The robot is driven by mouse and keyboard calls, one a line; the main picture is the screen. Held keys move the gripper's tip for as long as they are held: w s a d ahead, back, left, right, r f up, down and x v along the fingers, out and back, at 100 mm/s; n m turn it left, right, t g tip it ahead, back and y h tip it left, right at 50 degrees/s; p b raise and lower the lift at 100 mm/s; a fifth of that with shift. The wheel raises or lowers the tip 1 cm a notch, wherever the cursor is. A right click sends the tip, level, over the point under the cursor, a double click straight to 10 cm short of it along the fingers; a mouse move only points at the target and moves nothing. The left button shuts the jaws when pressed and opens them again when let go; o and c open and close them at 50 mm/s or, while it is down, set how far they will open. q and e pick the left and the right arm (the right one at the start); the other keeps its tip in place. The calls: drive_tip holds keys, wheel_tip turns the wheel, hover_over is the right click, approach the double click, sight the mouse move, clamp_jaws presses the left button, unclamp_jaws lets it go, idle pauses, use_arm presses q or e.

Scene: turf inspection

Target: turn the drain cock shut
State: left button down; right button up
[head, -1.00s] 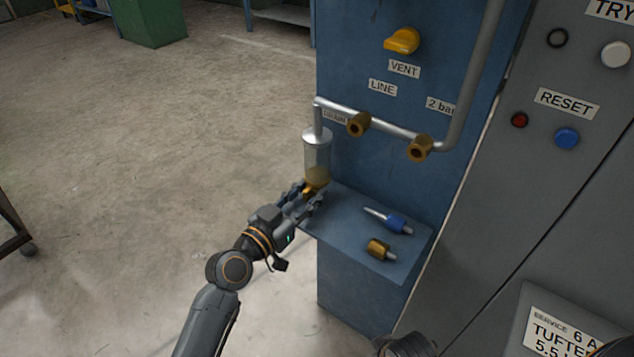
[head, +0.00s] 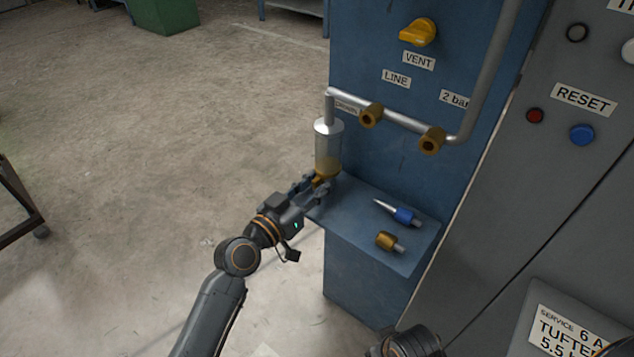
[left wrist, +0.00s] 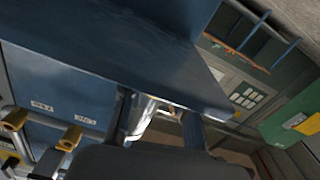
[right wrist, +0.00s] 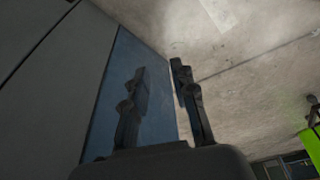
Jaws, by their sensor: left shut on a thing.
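The drain cock (head: 321,182) is a small yellow piece under the brass-coloured bottom of a clear filter bowl (head: 328,148). The bowl hangs upright from the silver pipe, by a partly hidden label. My left gripper (head: 318,190) is at the cock and shut on it; its fingers hide most of the cock. In the left wrist view, a shiny cylindrical part (left wrist: 141,115) shows between the two fingers, and the cock cannot be made out. My right gripper (right wrist: 160,72) is open and empty in the right wrist view, with a blue surface and the floor beyond.
Above are the pipe (head: 398,123), two brass fittings and the yellow vent knob (head: 418,32). A grey cabinet stands right.

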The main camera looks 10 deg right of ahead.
use_arm(q)
drive_tip(key=n, duration=0.3)
drive_tip(key=shift+w+n+p, duration=0.1)
drive_tip(key=shift+n+p, duration=0.2)
drive_tip(key=shift+n, duration=0.7)
use_arm(e)
drive_tip(key=shift+f, duration=1.25)
drive_tip(key=shift+w+f, duration=0.1)
drive_tip(key=shift+f, duration=0.05)
use_arm(q)
drive_tip(key=c, duration=1.4)
unclamp_jaws()
use_arm(e)
drive_tip(key=shift+s+d, duration=0.15)
drive_tip(key=shift+s, duration=0.1)
use_arm(q)
drive_tip(key=shift+f, duration=0.1)
